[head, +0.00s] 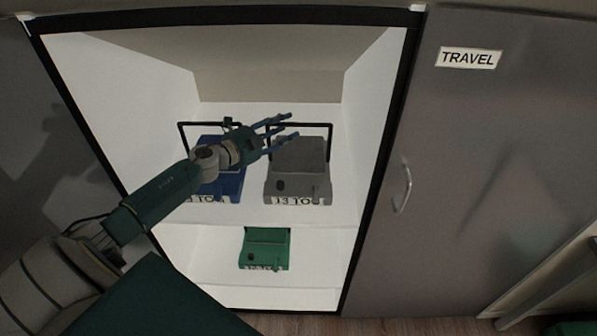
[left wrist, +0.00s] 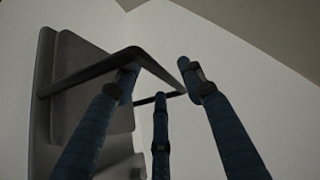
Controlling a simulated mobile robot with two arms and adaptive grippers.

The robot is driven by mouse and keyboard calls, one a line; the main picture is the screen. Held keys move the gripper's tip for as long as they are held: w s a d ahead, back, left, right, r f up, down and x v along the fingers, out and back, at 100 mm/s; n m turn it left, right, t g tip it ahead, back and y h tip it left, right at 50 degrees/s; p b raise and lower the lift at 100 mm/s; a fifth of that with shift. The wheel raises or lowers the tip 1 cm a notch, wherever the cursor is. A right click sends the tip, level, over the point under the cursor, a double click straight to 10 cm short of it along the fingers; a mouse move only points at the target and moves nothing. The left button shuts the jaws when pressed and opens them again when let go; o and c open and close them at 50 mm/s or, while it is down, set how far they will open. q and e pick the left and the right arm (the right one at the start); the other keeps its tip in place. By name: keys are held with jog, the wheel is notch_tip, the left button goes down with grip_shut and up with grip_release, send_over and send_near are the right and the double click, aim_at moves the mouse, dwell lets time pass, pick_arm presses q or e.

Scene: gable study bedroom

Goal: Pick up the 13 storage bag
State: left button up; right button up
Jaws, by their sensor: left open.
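A grey storage bag (head: 300,172) stands on the upper shelf of the open cabinet, with a thin black handle (head: 330,140) raised above it. Its front label seems to begin with "13"; the rest is hard to read. A blue bag (head: 230,185) with a similar black handle stands to its left, partly hidden behind my left arm; its label is partly covered. My left gripper (head: 283,129) is open, its fingers reaching over the grey bag's top. In the left wrist view the grey bag (left wrist: 62,85) is at left, and its handle (left wrist: 152,59) lies among the fingertips.
A green bag (head: 266,248) sits on the lower shelf (head: 330,262). The black cabinet frame (head: 377,180) borders the opening at right. Beside it is a grey door marked "TRAVEL" (head: 468,58) with a curved handle (head: 403,188). Space above the bags is free.

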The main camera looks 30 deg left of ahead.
pick_arm(q)
jog(key=shift+x, duration=1.25)
grip_shut()
jog(key=shift+a+r, duration=0.1)
jog(key=shift+r, duration=0.1)
